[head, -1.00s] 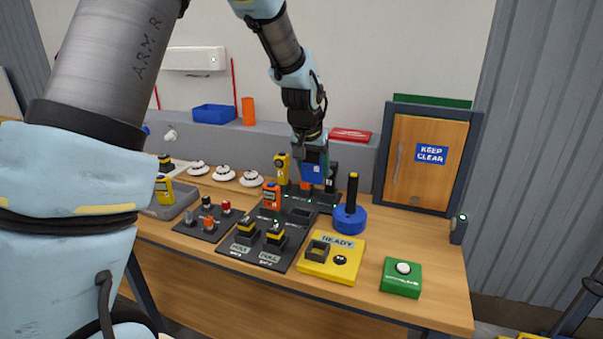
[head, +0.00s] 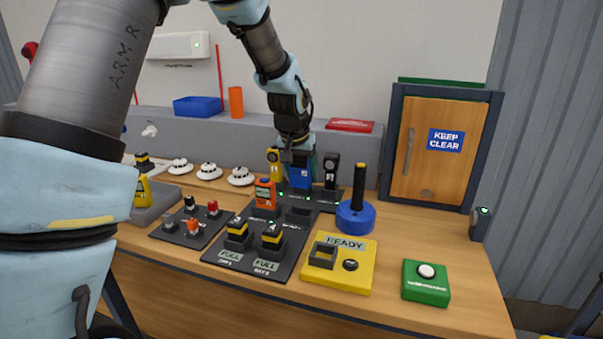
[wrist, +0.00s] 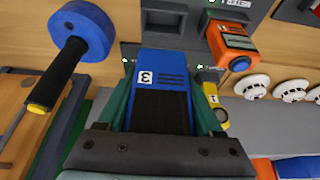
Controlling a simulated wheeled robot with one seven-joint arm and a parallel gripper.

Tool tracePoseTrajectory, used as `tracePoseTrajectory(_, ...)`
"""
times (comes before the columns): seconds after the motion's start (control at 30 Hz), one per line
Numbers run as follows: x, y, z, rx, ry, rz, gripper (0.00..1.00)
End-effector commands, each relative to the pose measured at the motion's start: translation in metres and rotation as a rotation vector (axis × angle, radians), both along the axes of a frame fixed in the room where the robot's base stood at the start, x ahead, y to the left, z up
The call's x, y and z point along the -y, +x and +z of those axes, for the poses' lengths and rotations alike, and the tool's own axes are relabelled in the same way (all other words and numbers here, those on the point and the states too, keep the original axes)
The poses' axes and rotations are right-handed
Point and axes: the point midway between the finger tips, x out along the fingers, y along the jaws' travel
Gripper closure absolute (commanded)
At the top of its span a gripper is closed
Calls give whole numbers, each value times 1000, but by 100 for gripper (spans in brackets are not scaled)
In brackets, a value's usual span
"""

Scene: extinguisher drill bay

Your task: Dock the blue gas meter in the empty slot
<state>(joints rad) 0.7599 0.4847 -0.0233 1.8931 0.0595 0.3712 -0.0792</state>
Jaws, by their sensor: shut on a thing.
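The blue gas meter (head: 300,178) is upright at the back rack (head: 322,203), between a yellow meter (head: 274,165) and a black meter (head: 331,168). My gripper (head: 298,158) is shut on its upper part from above. In the wrist view the blue meter (wrist: 162,75), with a white label marked 3, sits between the green fingers of my gripper (wrist: 163,98). Its lower end is at the dark rack; I cannot tell whether it is fully seated. An empty recess (wrist: 165,20) shows in the nearer panel, beside an orange meter (wrist: 232,40).
A blue round base with a black upright handle (head: 356,215) stands close on the right. A yellow READY block (head: 340,265) and a green button box (head: 426,283) are in front. White domed detectors (head: 209,171) lie on the left. A cabinet (head: 437,150) stands back right.

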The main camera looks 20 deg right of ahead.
Motion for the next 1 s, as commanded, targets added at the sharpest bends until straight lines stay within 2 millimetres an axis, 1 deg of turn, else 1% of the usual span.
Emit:
tracePoseTrajectory(0.03, 0, 0, -10, 1, -1, 0, 100)
tracePoseTrajectory(0.07, 0, 0, -13, 1, -1, 0, 100)
tracePoseTrajectory(0.37, 0, 0, -21, 0, 0, 0, 100)
tracePoseTrajectory(0.47, 0, 0, -27, 0, 0, 0, 100)
tracePoseTrajectory(0.8, 0, 0, -58, 0, 0, 0, 100)
tracePoseTrajectory(1.0, 0, 0, -69, 0, 0, 0, 100)
